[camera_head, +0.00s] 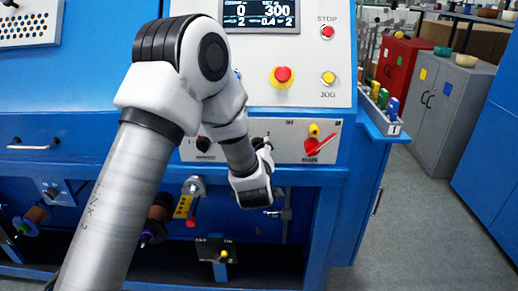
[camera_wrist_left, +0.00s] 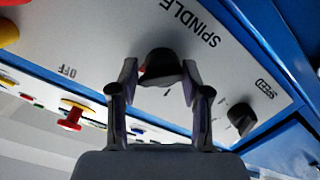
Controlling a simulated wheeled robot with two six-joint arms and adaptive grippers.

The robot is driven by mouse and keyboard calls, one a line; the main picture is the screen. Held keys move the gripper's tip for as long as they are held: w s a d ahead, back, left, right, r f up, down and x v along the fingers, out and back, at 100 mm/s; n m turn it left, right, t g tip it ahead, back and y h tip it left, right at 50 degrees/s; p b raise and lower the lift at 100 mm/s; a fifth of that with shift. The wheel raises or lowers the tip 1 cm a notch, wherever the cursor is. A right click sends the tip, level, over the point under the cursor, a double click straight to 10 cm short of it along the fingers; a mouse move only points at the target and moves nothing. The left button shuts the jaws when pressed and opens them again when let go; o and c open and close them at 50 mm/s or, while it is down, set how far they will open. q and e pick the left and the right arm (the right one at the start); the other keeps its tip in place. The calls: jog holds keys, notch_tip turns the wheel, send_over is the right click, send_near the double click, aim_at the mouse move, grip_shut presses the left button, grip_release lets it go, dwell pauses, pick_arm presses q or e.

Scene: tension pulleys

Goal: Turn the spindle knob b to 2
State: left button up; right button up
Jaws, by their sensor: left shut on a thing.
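The black spindle knob (camera_wrist_left: 162,66) sits on the grey panel beside the printed word SPINDLE in the left wrist view. My left gripper (camera_wrist_left: 160,78) is shut on it, one finger on each side. In the head view my left gripper (camera_head: 265,146) is at the grey control strip (camera_head: 290,139), and my wrist and hand hide the knob. The knob's pointer and its scale numbers are too unclear to read. My right gripper is in neither view.
Another black knob (camera_wrist_left: 241,118) marked SPEED is close to my left gripper. A red MAIN switch (camera_head: 320,145) is to its right. Above are the screen (camera_head: 261,16), a red emergency button (camera_head: 283,75) and a yellow JOG button (camera_head: 328,78). Grey cabinets (camera_head: 449,95) stand at the right.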

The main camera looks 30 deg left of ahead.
pick_arm(q)
jog(key=o, duration=1)
jog(key=shift+s+a+f, duration=0.1)
jog(key=shift+s+f, duration=0.05)
jog(key=shift+f, duration=0.25)
jog(key=shift+a+r, duration=0.1)
jog(key=shift+a, duration=0.05)
jog(key=shift+r, duration=0.15)
jog(key=v, duration=1.2)
